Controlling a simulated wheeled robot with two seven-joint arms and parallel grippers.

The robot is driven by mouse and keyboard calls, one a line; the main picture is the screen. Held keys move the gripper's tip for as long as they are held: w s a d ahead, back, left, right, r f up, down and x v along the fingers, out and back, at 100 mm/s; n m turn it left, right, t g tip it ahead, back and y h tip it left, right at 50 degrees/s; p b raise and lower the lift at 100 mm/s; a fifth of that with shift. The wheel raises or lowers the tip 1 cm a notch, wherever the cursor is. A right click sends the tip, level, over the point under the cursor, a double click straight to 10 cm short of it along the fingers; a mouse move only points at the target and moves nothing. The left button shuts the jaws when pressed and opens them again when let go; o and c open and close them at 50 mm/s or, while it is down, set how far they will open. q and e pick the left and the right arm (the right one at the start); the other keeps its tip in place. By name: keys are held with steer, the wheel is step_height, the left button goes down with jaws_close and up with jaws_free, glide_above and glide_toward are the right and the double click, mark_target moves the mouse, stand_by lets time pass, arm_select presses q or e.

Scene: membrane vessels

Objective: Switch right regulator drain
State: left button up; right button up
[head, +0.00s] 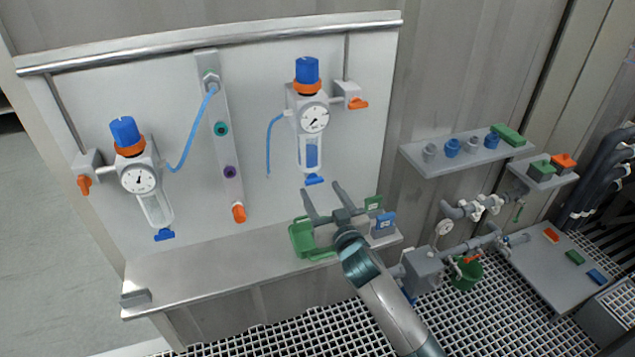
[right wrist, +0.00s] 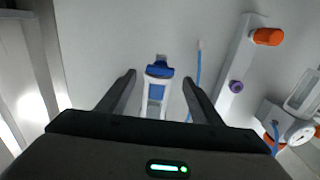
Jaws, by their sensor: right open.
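The right regulator (head: 311,115) hangs on the white panel, with a blue knob on top, a round gauge and a clear bowl. Its blue drain (head: 314,180) is at the bottom of the bowl. My right gripper (head: 324,188) is open below the bowl, its fingers pointing up toward the drain. In the right wrist view the blue drain (right wrist: 160,69) lies between the two open fingers (right wrist: 160,80), with a gap on both sides. I cannot tell whether the fingertips are level with it in depth. My left gripper is not in view.
The left regulator (head: 140,180) hangs on the same panel. A green container (head: 303,238) and small tagged blocks sit on the ledge (head: 200,265) below my right gripper. A shelf (head: 465,155) with fittings is at right.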

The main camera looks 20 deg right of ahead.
mark_target(315, 182)
steer(key=shift+w, duration=1.85)
steer(key=c, duration=1.1)
